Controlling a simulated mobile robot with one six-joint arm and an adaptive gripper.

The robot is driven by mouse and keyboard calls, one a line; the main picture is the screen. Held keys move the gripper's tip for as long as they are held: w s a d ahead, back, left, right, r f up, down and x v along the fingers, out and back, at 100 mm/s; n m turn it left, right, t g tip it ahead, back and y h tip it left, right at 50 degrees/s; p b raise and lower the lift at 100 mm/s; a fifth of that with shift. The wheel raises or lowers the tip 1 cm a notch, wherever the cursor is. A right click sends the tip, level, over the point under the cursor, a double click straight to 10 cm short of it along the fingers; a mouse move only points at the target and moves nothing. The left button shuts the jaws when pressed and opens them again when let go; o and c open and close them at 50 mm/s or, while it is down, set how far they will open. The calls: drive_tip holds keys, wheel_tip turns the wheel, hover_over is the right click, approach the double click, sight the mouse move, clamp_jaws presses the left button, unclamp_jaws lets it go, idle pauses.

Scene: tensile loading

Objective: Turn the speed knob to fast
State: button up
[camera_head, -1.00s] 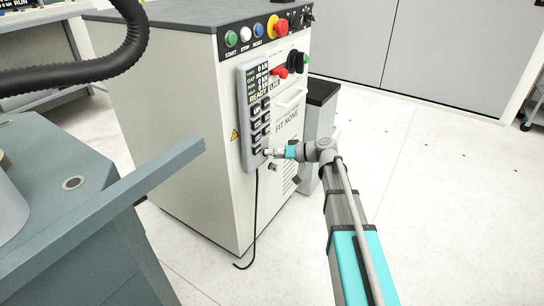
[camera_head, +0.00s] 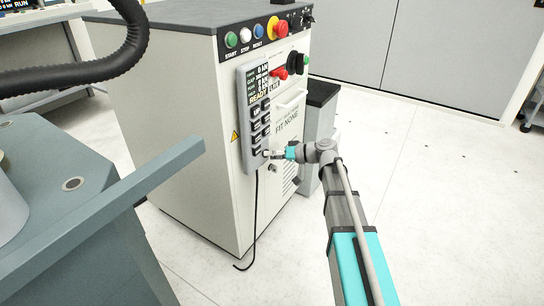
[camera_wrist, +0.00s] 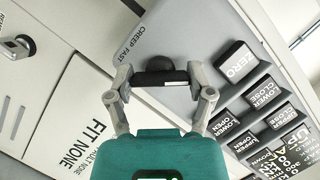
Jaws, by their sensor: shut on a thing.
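The speed knob (camera_wrist: 155,68) is a small black knob with a dark bar across it, on the grey handheld control panel (camera_wrist: 178,28). A "CREEP FAST" label (camera_wrist: 122,38) is printed beside it. My gripper (camera_wrist: 157,78) has its two grey fingers shut on the knob from both sides. In the head view my gripper (camera_head: 270,154) is at the lower end of the panel (camera_head: 247,132), which hangs on the white cabinet's front corner. The knob is too small and covered there to make out. I cannot read the exact knob setting.
The panel's dark buttons (camera_wrist: 235,62) sit close to my right finger in the wrist view. The white cabinet (camera_head: 195,130) carries coloured buttons, a red stop button (camera_head: 277,27) and a door handle. A cable (camera_head: 254,220) hangs below the panel. A grey-blue machine (camera_head: 80,190) stands at left.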

drive_tip(key=shift+m, duration=0.3)
drive_tip(key=m+b, duration=0.1)
drive_tip(key=m+y+b, duration=0.1)
drive_tip(key=shift+w+f+m+g, duration=0.1)
drive_tip(key=shift+f+m+g, duration=0.1)
drive_tip(key=shift+m+g, duration=0.15)
drive_tip(key=m+y+b, duration=0.2)
drive_tip(key=m+b, duration=0.1)
drive_tip(key=shift+m, duration=0.35)
drive_tip(key=m+y+b, duration=0.1)
drive_tip(key=m, duration=0.1)
drive_tip(key=m+y+b, duration=0.1)
drive_tip(key=m+b, duration=0.1)
drive_tip(key=m, duration=0.1)
drive_tip(key=shift+m, duration=0.3)
drive_tip(key=shift+a+r+m+t+y+b, duration=0.1)
drive_tip(key=shift+m+t+y+b, duration=0.1)
drive_tip(key=shift+m+t+b, duration=0.65)
drive_tip(key=shift+r+m+t+y+b, duration=0.15)
drive_tip(key=shift+m+t, duration=0.25)
drive_tip(key=shift+m, duration=0.95)
drive_tip(key=o, duration=1.1)
drive_tip(key=shift+f, duration=0.1)
drive_tip(key=shift+n, duration=0.3)
